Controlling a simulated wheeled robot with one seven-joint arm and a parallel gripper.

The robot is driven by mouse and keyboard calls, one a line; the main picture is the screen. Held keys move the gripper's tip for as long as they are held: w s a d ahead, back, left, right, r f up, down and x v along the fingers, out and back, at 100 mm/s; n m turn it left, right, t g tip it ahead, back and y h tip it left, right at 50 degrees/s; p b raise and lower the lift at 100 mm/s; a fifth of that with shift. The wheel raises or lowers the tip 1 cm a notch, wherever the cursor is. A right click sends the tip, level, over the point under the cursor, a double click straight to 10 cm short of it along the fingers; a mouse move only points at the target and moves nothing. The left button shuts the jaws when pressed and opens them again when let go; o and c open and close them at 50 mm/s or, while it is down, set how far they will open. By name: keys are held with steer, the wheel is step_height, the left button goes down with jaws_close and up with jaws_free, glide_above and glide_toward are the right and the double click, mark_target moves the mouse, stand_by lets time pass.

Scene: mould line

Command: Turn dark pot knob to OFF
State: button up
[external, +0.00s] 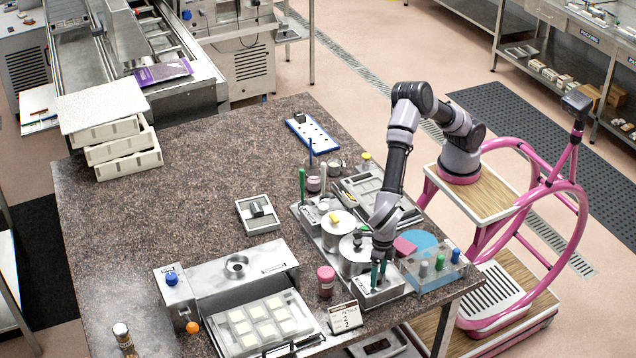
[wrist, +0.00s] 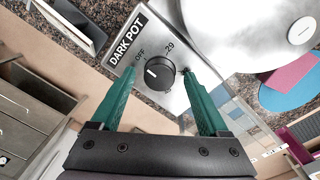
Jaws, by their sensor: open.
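The dark pot knob (wrist: 166,79) is a round black dial on a steel panel (wrist: 128,68), shown in the wrist view. The panel reads DARK POT, with OFF at the knob's upper left and 29 at its upper right. A white mark on the knob lies on its left part, on the OFF side; I cannot tell whether it lines up with OFF. My gripper (wrist: 158,72) is open, its green fingers on either side of the knob with gaps visible. In the external view my gripper (external: 379,274) points down at the panel front (external: 377,296), hiding the knob.
A lidded steel pot (external: 352,262) stands just behind the panel. A clear rack with coloured bottles (external: 437,275) is close at right. A pink jar (external: 326,281) and small sign (external: 345,317) stand at left. The table's left middle is clear.

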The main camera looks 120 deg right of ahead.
mark_target(379, 274)
step_height(379, 274, up, 11)
steer(key=shift+s+d, duration=0.15)
steer(key=shift+s, duration=0.1)
steer(key=shift+f, duration=0.1)
steer(key=s+d+r+m+t, duration=0.2)
steer(key=s+d+r+m, duration=0.45)
steer(key=d+r, duration=0.25)
steer(key=s+d+r+m+t, duration=0.1)
steer(key=s+d+r+m, duration=0.5)
steer(key=d+r+m, duration=0.25)
steer(key=s+d+r+m+t, duration=0.1)
steer(key=s+d+m+t, duration=0.1)
steer(key=s+d+m, duration=0.3)
steer(key=s+d+r+m+t+y, duration=0.1)
steer(key=s+d+r+m, duration=0.1)
steer(key=s+d+m, duration=0.4)
steer(key=s+m, duration=0.3)
steer(key=s, duration=0.4)
steer(key=shift+s+t+y, duration=0.25)
steer(key=shift+t+y, duration=0.05)
steer(key=shift+t, duration=0.1)
